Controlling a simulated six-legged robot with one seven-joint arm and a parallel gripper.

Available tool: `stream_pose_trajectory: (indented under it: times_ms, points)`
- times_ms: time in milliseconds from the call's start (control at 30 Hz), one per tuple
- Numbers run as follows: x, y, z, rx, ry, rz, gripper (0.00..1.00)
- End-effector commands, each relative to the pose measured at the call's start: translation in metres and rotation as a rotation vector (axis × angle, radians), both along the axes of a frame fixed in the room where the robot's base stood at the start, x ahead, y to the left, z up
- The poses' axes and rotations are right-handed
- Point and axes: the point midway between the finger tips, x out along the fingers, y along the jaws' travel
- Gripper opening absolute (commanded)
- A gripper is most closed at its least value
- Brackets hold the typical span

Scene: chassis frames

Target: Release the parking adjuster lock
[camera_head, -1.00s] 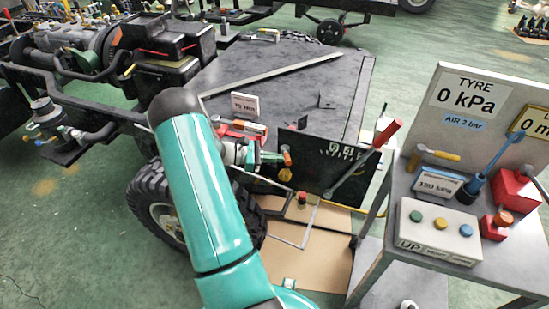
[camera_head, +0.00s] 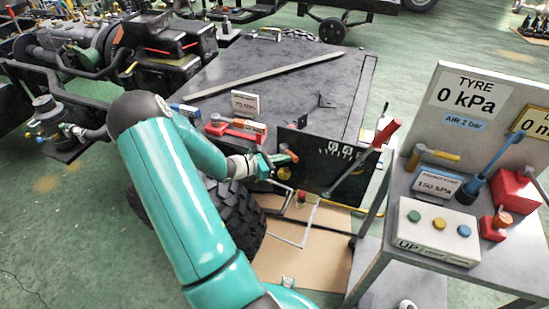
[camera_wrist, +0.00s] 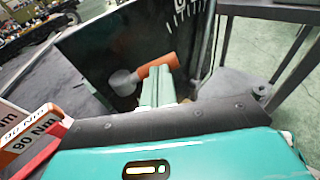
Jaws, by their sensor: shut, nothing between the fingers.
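A dark upright panel (camera_head: 325,165) with white tick marks stands at the edge of the grey deck. An orange handle (camera_head: 290,154) projects from its left part, with a yellow round piece (camera_head: 284,173) just below. In the wrist view the orange handle (camera_wrist: 158,65) joins a grey round knob (camera_wrist: 123,82) on the panel face. I cannot tell for sure which part is the adjuster lock. My gripper (camera_head: 272,160) is shut and empty, with its tip at the handle. In the wrist view my fingers (camera_wrist: 158,88) overlap the handle's lower end; contact is unclear.
A red-gripped lever (camera_head: 387,134) slants up right of the panel. A tyre (camera_head: 235,210) is below my arm. A control cart (camera_head: 437,237) with buttons stands at right.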

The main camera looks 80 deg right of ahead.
Motion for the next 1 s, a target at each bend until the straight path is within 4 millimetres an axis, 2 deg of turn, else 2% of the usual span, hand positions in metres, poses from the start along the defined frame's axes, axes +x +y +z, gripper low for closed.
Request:
stream_pose_trajectory:
  times_ms: [200, 400, 1000]
  points:
    - [-0.016, -0.003, 0.0, -0.002, -0.001, -0.02, 0.0]
    - [-0.023, -0.005, 0.0, -0.002, 0.0, -0.024, 0.0]
    - [-0.027, -0.005, 0.0, -0.002, 0.002, -0.028, 0.0]
